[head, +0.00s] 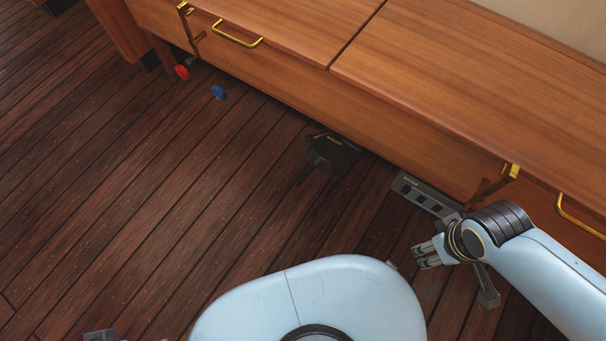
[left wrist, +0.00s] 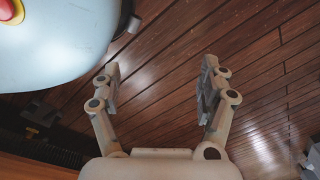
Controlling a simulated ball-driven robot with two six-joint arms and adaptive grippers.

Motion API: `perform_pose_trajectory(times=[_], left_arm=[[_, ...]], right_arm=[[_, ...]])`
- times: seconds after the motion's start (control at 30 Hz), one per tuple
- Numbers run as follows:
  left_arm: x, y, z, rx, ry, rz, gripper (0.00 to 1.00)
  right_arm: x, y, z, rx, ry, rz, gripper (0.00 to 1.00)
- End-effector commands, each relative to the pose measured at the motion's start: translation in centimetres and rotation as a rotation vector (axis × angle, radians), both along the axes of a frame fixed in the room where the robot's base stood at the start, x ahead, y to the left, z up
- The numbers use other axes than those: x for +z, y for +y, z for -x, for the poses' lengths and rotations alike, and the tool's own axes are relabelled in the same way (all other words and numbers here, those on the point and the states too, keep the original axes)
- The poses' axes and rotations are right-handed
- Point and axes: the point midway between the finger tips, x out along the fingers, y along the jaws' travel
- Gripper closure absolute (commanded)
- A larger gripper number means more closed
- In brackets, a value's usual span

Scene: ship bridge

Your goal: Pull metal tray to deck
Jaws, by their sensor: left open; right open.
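I cannot clearly make out a metal tray. A grey metal piece with dark slots (head: 424,194) lies at the foot of the wooden bench on the right in the head view; it may be the tray's edge. My right gripper (head: 457,277) is open and empty above the deck, just in front of that piece and apart from it, as far as I can tell. My left gripper (left wrist: 158,90) is open in the left wrist view, with only deck planks between its fingers. In the head view only a grey tip, perhaps of it, shows at the bottom left.
A wooden bench (head: 270,75) with brass handles runs diagonally across the head view. A dark boxy object (head: 332,153) sits on the deck against its base. A blue knob-like thing (head: 218,92) and a red one (head: 182,72) are farther left. The deck (head: 130,190) at left is clear.

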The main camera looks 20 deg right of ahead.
Motion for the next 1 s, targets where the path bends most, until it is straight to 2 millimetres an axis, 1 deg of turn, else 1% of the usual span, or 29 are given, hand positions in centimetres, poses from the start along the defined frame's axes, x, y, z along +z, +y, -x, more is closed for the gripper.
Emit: perform_pose_trajectory(times=[0.03,0.23,0.33,0.4,0.47,0.5,0.57,0.6,0.67,0.77,0.8,0.87,0.9,1.0], left_arm=[[-0.6,-0.2,-0.3,-0.005,0.006,0.0,0.23],[2.5,-1.2,-2.3,-0.016,0.0,0.004,0.23],[4.1,-1.7,-3.0,-0.022,-0.017,0.009,0.23],[5.0,-2.0,-3.5,-0.027,-0.035,0.013,0.23],[5.8,-2.4,-4.0,-0.031,-0.063,0.019,0.23],[6.3,-2.6,-4.4,-0.033,-0.085,0.023,0.23],[6.9,-2.8,-5.1,-0.036,-0.124,0.028,0.23],[7.2,-3.0,-5.5,-0.037,-0.149,0.032,0.23],[7.5,-3.2,-6.1,-0.04,-0.187,0.037,0.23],[7.7,-3.4,-7.2,-0.042,-0.259,0.046,0.23],[7.8,-3.6,-7.7,-0.042,-0.289,0.05,0.23],[7.8,-3.7,-8.3,-0.043,-0.335,0.056,0.23],[7.8,-3.8,-8.7,-0.044,-0.365,0.059,0.23],[7.8,-4.0,-9.6,-0.045,-0.431,0.067,0.23]], right_arm=[[-0.8,0.3,-0.4,-0.002,0.007,-0.001,0.53],[1.3,1.3,-3.2,-0.041,0.011,-0.007,0.53],[1.6,1.9,-4.5,-0.087,0.009,-0.012,0.53],[1.2,2.3,-5.7,-0.139,0.003,-0.019,0.53],[0.2,2.8,-7.3,-0.207,-0.004,-0.028,0.53],[-0.7,3.2,-8.5,-0.265,-0.013,-0.037,0.53],[-1.9,3.7,-10.3,-0.344,-0.024,-0.049,0.53],[-2.8,4.2,-11.6,-0.395,-0.033,-0.058,0.53],[-4.3,4.9,-13.5,-0.473,-0.046,-0.075,0.53],[-6.9,6.6,-17.2,-0.606,-0.067,-0.111,0.53],[-8.0,7.5,-18.7,-0.661,-0.073,-0.128,0.53],[-9.4,8.9,-21.0,-0.741,-0.081,-0.154,0.53],[-10.1,9.9,-22.6,-0.79,-0.086,-0.172,0.53],[-11.6,12.3,-25.8,-0.894,-0.095,-0.212,0.53]])
